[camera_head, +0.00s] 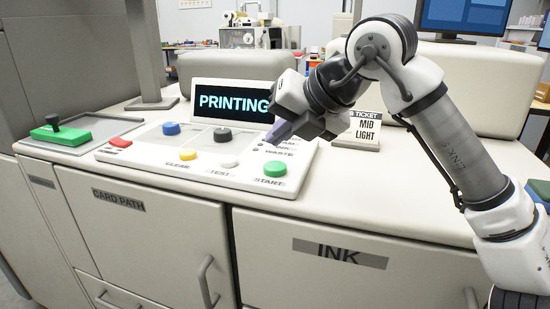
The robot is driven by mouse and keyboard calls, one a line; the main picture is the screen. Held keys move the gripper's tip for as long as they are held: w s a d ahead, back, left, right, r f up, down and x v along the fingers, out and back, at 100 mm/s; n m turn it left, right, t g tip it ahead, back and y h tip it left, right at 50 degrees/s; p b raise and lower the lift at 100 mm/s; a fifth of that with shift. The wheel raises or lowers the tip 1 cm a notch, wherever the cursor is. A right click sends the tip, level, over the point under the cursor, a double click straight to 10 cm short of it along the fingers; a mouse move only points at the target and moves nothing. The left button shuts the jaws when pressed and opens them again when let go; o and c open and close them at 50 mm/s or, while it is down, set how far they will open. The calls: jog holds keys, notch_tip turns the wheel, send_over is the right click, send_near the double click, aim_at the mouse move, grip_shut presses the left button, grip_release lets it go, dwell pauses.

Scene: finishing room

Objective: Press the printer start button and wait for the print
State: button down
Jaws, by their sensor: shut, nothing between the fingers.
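The printer's control panel (139,153) lies on top of the white machine. The green start button (275,168) is at the panel's right end, above the label START. The dark display (231,102) behind it reads PRINTING in cyan letters, its right end partly covered by my arm. My gripper (277,134) is shut and empty, above and behind the start button in the picture, apart from it. A ticket card (367,130) reading MID LIGHT stands right of my gripper, its upper left corner partly hidden. No printed sheet is visible.
A yellow CLEAR button (187,154), a white TEST button (226,160), a red button (121,143) and blue (171,128) and black (222,134) knobs share the panel. A green block with a black-knobbed lever (62,137) sits at left. Cabinet doors marked CARD PATH and INK (338,255) are below.

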jog(key=shift+r+p, duration=0.75)
jog(key=shift+r, duration=0.7)
